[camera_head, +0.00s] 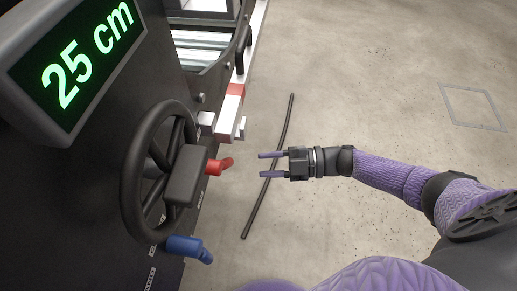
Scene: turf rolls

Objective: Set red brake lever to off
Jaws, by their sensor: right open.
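The red brake lever (219,165) sticks out to the right from a dark grey block (187,176) in front of the black handwheel (133,190). My right gripper (264,166) is open and empty. Its two purple fingers point left toward the red lever, with a gap between the fingertips and the lever's end. My left gripper is not in view. Labels on the panel below the wheel are too small and angled to read.
A blue lever (190,246) sits below the wheel. A display (75,62) reads 25 cm at the upper left. A red and white bar (230,108) juts out above the red lever. A thin dark rod (254,215) lies on the open concrete floor (370,90).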

